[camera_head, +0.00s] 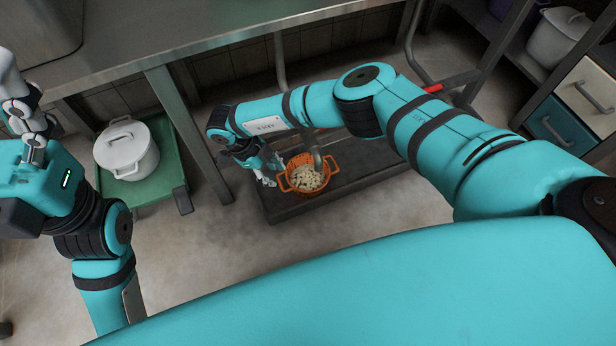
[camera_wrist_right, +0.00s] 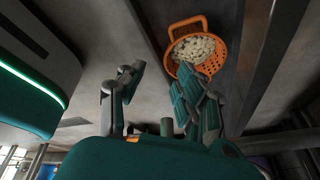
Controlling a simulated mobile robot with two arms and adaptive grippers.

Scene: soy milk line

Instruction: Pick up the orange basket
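The orange basket (camera_head: 321,186) sits on a low dark platform beneath the metal table in the head view. It holds small pale pieces, like beans. In the right wrist view, the basket (camera_wrist_right: 222,53) is at the upper right, with a loop handle on its rim. My right gripper (camera_head: 275,172) is at the basket's left side in the head view. In the right wrist view, my right gripper (camera_wrist_right: 162,82) has its fingers spread with nothing between them. Its right-hand finger overlaps the basket's lower edge; contact is unclear. My left gripper (camera_head: 22,105) is at the far left, partly cut off.
The dark platform (camera_head: 285,210) lies on the grey floor. A white lidded pot (camera_head: 127,152) stands on a green cart (camera_head: 166,180) at left. The metal table (camera_head: 200,40) and its legs stand around the basket. Drawers (camera_head: 588,95) are at right. Floor in front is clear.

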